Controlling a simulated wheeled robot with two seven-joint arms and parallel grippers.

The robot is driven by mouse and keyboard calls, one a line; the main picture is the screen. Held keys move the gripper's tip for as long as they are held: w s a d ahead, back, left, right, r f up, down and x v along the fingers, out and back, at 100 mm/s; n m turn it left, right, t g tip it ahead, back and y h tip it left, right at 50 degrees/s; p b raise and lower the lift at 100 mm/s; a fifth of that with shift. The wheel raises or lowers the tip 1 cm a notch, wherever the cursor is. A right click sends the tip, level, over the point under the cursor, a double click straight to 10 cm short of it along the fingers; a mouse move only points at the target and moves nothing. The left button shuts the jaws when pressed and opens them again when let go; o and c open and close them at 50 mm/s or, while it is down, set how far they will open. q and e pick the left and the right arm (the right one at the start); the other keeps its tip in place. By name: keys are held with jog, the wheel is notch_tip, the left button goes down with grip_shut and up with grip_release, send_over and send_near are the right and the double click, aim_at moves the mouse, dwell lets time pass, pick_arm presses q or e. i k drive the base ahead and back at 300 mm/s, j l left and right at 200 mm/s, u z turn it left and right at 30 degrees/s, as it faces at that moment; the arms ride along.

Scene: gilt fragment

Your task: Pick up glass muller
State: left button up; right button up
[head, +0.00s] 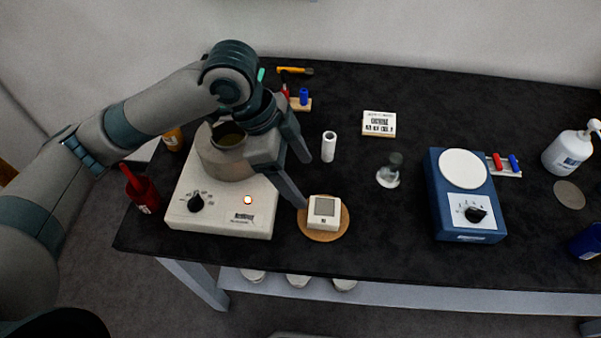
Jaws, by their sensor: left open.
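The glass muller (389,171) appears to be the small clear glass piece with a darker top, standing upright on the black table right of centre. My left gripper (304,182) reaches in from the left, above the white hotplate (222,222). Its two fingers are spread apart with nothing between them, and they point toward the right. The muller is to the right of the fingertips, clearly apart from them. My right gripper is not in the picture.
A white cylinder (328,146) and a small display device (325,211) on a cork mat (306,230) are near the fingers. A labelled white box (379,123) lies behind the muller. A blue stirrer (464,224) stands right of it. The table before the muller is clear.

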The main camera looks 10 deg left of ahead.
aim_at(389, 175)
jog(key=l, duration=1.75)
jog(key=i+u, duration=0.05)
